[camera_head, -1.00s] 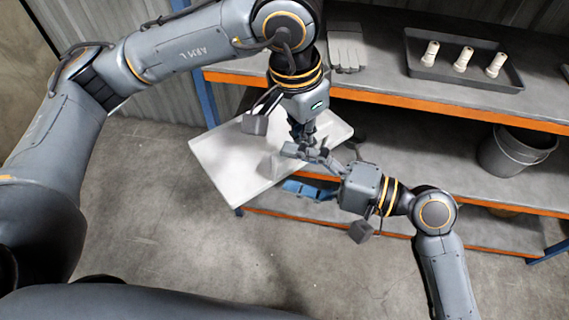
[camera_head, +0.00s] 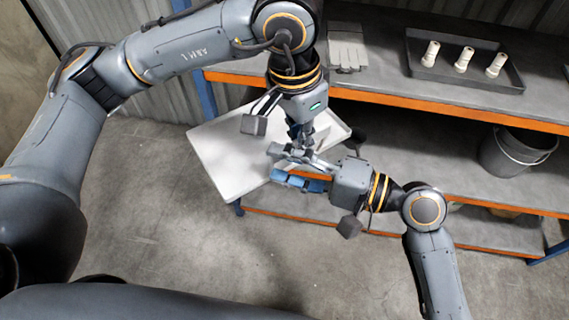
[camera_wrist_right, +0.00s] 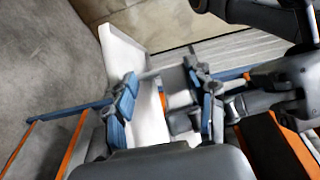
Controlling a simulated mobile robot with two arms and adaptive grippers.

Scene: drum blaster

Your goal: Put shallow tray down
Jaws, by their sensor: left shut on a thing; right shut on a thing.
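The shallow tray (camera_head: 218,160) is white with a low rim. In the head view it is off the floor, beside the left end of the shelf unit. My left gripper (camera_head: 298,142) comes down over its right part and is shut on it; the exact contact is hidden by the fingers. My right gripper (camera_head: 277,163) reaches in from the right, shut at the tray's near right edge. In the right wrist view the white tray (camera_wrist_right: 117,55) runs between the blue-padded fingers of my right gripper (camera_wrist_right: 165,100).
The shelf unit has orange-edged boards (camera_head: 400,97). A dark tray (camera_head: 505,83) with three white cylinders and a grey ribbed item (camera_head: 347,50) lie on the top board. A grey bucket (camera_head: 515,152) stands on a lower board. Bare concrete floor (camera_head: 150,220) lies in front.

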